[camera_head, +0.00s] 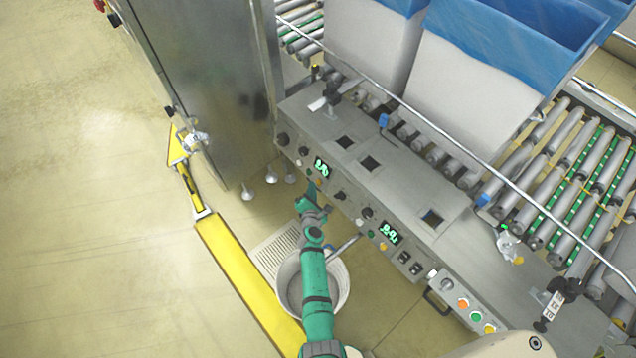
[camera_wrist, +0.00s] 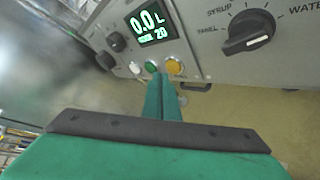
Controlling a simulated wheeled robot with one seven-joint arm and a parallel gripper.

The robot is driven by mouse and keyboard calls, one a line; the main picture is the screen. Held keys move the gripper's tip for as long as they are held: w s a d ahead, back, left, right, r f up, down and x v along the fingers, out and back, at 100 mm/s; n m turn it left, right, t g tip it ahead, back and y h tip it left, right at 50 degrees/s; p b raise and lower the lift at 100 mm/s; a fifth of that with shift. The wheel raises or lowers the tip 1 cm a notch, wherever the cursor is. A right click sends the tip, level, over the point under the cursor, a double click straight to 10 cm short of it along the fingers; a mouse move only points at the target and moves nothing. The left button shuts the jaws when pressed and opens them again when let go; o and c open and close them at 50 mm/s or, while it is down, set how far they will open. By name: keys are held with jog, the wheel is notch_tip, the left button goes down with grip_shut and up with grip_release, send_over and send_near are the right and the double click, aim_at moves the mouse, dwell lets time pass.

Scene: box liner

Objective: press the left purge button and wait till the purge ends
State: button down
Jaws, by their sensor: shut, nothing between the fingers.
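My gripper (camera_head: 311,184) is shut and empty, its green fingertips at the front of the left control panel. In the wrist view the shut fingertips (camera_wrist: 160,77) are just below a row of small buttons: a white one (camera_wrist: 133,67), a green one (camera_wrist: 151,66) and an orange one (camera_wrist: 174,67). I cannot tell whether they touch a button. No label on these buttons is readable, so I cannot tell which is the purge button. The left display (camera_wrist: 149,24) above them reads 0.0 L, with 20 below. It also shows in the head view (camera_head: 321,167).
A rotary knob (camera_wrist: 249,33) marked SYRUP, PANEL and WATER is at the right. A second display (camera_head: 389,232) sits farther right on the console. A white bucket (camera_head: 341,290) stands below my arm. A yellow barrier (camera_head: 245,285) lies at the left. Blue-lined boxes (camera_head: 490,80) stand behind on rollers.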

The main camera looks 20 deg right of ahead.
jog(key=shift+w+d+f, duration=0.2)
jog(key=shift+d, duration=0.15)
dwell(0.3)
jog(key=shift+s+d, duration=0.1)
jog(key=shift+d, duration=0.1)
jog(key=shift+w+d, duration=0.25)
dwell(1.2)
jog(key=shift+s+a, duration=0.1)
jog(key=shift+s+a+r, duration=0.2)
jog(key=shift+s+a, duration=0.15)
jog(key=shift+a, duration=0.2)
